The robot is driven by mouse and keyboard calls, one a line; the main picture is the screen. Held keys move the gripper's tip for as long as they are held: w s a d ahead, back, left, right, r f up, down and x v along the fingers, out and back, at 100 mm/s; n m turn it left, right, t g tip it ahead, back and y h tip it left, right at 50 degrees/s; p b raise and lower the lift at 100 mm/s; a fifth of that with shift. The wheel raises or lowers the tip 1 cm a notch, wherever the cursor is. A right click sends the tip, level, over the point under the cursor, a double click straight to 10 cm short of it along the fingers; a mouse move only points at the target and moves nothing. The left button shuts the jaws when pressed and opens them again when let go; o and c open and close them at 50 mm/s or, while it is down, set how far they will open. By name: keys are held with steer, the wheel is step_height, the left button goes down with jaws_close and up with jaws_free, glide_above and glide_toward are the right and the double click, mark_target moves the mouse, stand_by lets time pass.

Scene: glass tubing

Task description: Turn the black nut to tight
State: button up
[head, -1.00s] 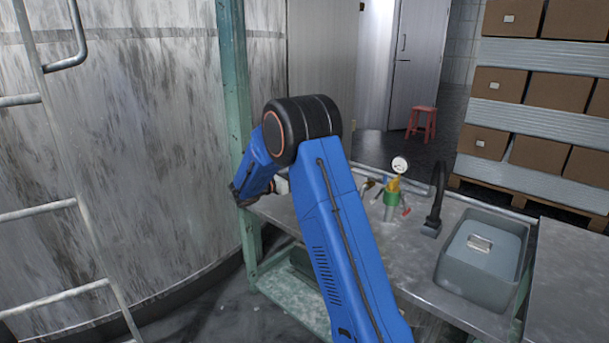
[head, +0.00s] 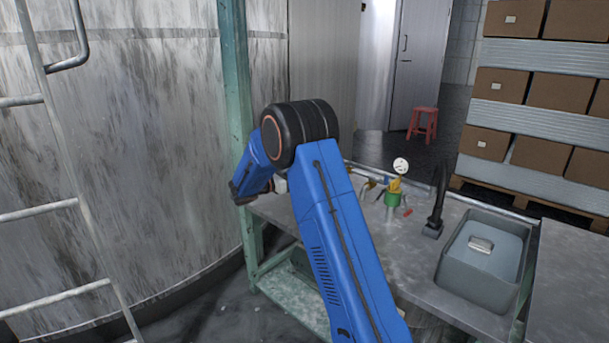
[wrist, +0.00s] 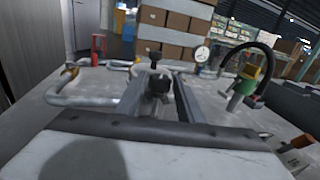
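The black nut (wrist: 159,83) shows in the wrist view, in line with the space between the two grey fingers of my gripper (wrist: 160,88). The fingers stand apart, with the nut near their tips; I cannot make out contact. A black knob or stem (wrist: 155,60) rises just behind it. A pale bent tube (wrist: 82,100) runs on the left of the fingers.
The metal bench (head: 405,255) carries a gauge (head: 400,166) above a green and yellow fitting (head: 393,198), a black curved spout (head: 437,205) and a grey lidded tub (head: 482,260). A green post (head: 235,100) and a large metal tank (head: 130,150) stand left of my arm.

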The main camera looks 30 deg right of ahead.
steer(key=s+a, duration=0.1)
steer(key=a, duration=1.6)
steer(key=shift+s+a, duration=0.2)
steer(key=shift+s, duration=0.1)
steer(key=shift+o, duration=0.6)
